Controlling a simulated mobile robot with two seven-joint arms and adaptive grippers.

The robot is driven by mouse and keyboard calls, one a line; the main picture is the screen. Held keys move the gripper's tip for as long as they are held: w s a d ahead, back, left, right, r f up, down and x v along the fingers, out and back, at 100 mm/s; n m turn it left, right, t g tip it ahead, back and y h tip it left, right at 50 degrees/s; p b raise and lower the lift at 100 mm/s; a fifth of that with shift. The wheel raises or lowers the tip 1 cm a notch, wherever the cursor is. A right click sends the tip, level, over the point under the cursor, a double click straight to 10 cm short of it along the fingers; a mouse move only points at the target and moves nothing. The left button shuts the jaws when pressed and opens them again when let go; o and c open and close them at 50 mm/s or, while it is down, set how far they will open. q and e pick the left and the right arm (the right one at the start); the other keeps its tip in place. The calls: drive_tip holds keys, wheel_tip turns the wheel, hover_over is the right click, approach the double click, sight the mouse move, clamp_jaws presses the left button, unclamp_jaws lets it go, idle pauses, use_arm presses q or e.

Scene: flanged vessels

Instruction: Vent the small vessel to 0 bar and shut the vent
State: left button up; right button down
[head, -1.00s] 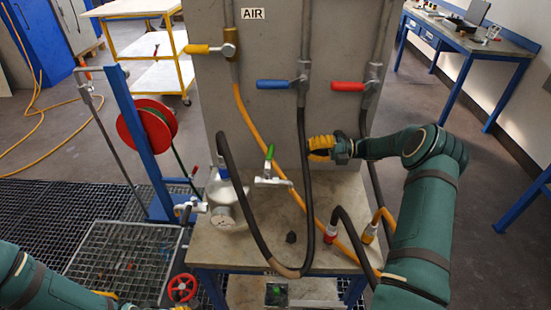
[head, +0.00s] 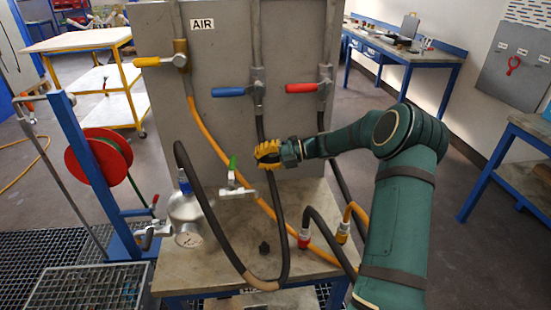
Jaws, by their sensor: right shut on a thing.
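The small vessel (head: 186,209) is a rounded silver body at the left of the table, with a blue fitting on top. Its round gauge (head: 189,239) faces me, too small to read. A silver valve (head: 238,194) beside it has a green handle (head: 232,166) standing roughly upright. My right gripper (head: 267,154), with yellow fingers, is shut at the black hose (head: 270,182) below the blue-handled valve (head: 236,91). The fingers hide that part of the hose and are apart from the green handle. My left gripper is out of view.
An orange hose (head: 222,155) and the looping black hose cross in front of the grey panel (head: 215,60). A red reel (head: 98,157) stands left.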

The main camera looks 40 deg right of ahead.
sight(235, 163)
drive_tip(key=b+x, duration=0.1)
drive_tip(key=x, duration=0.5)
idle(0.3)
drive_tip(key=w+a+p, duration=0.1)
drive_tip(key=p, duration=0.2)
drive_tip(key=shift+a, duration=0.1)
idle(0.4)
